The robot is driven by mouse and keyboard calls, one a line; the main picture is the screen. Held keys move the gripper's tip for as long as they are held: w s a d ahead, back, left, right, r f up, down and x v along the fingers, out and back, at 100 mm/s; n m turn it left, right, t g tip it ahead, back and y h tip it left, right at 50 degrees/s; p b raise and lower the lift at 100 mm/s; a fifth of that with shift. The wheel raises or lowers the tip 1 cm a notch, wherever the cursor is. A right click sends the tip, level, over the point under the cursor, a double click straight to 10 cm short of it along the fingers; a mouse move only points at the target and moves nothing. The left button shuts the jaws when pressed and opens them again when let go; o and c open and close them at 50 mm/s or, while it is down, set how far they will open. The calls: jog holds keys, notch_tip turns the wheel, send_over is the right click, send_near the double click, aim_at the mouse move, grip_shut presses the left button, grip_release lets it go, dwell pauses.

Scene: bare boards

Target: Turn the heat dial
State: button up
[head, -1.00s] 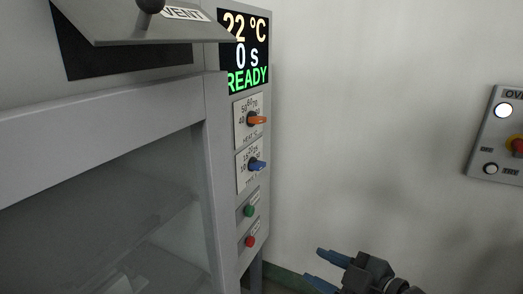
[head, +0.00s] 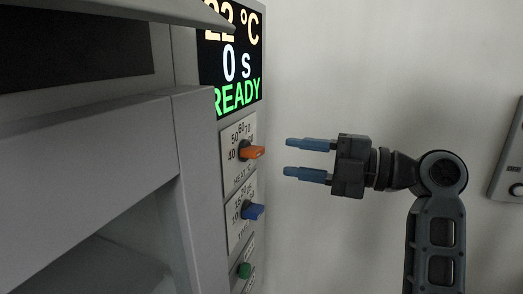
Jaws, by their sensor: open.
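The heat dial (head: 252,152) is an orange knob on a white plate with a number scale, on the oven's narrow control panel. Its plate reads HEAT, and the knob sticks out to the right in the picture. My gripper (head: 289,157) points left toward the panel with its two blue fingers apart, one above the other. The gap between the fingers is at about the height of the orange knob in the head view. The fingertips appear to the right of the knob, with nothing between them and a visible gap to the knob.
A blue dial (head: 253,211) sits just below the heat dial, with a green button (head: 245,270) under it. A display (head: 232,62) above shows 22 °C, 0 s and READY. A grey wall box (head: 510,165) is at the right edge. The wall between is bare.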

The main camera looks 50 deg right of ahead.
aim_at(261, 153)
jog(key=p+x, duration=0.1)
jog(key=x, duration=0.5)
jog(key=shift+w+a, duration=0.15)
jog(key=shift+w, duration=0.2)
grip_shut()
